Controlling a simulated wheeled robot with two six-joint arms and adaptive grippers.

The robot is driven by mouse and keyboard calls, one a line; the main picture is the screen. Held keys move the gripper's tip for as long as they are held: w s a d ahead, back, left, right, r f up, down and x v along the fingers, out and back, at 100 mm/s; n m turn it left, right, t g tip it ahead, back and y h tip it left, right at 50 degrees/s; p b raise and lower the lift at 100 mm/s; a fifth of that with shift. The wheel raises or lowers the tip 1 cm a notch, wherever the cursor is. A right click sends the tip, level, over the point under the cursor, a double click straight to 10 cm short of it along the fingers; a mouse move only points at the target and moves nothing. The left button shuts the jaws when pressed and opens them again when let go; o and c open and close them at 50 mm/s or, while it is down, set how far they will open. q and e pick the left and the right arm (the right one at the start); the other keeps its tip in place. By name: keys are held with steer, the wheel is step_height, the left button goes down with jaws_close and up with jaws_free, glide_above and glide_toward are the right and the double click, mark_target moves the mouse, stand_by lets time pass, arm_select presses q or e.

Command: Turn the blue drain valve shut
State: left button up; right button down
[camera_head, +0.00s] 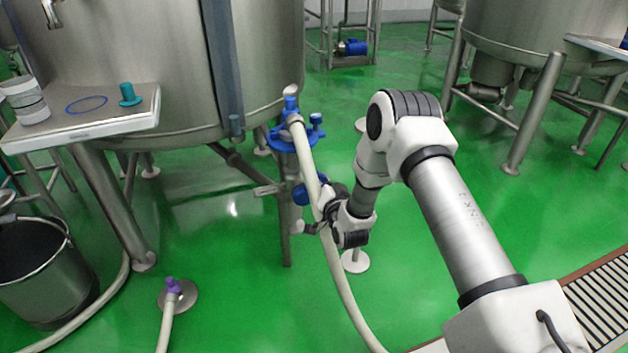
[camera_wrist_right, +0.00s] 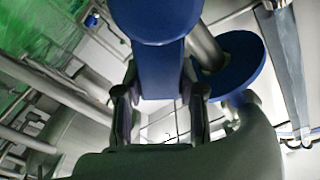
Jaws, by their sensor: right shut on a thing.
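The blue drain valve (camera_head: 303,194) sits low beside the steel tank, on pipework behind a pale hose. My right gripper (camera_head: 322,212) reaches it from the right; the hose and wrist partly hide the contact. In the right wrist view, a blue handle (camera_wrist_right: 160,68) with a rounded end stands between the two fingers of my right gripper (camera_wrist_right: 160,108), which are closed on its sides. Its exact turn angle is hard to tell. My left gripper is not in view.
A blue multi-knob fitting (camera_head: 284,140) is just above the valve, with the pale hose (camera_head: 335,262) running down from it. A steel tank (camera_head: 160,60) stands behind. A shelf (camera_head: 130,115), a bucket (camera_head: 40,265) and a purple-capped hose end (camera_head: 172,286) are at left.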

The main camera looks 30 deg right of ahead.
steer(key=shift+s+d+f+m+b, duration=0.1)
steer(key=shift+d+f+m+b, duration=0.3)
steer(key=shift+f+m+b, duration=0.95)
steer(key=shift+s+d+f+m+b, duration=0.1)
steer(key=shift+d+f+m+b, duration=0.5)
steer(key=shift+m, duration=1.4)
steer(key=shift+s+d+f+m+b, duration=0.15)
steer(key=shift+f+m+b, duration=0.55)
steer(key=shift+m+b, duration=0.75)
steer(key=shift+m, duration=0.4)
steer(key=c, duration=0.7)
jaws_free()
steer(key=shift+w, duration=0.1)
steer(key=v, duration=1.2)
steer(key=shift+f, duration=0.1)
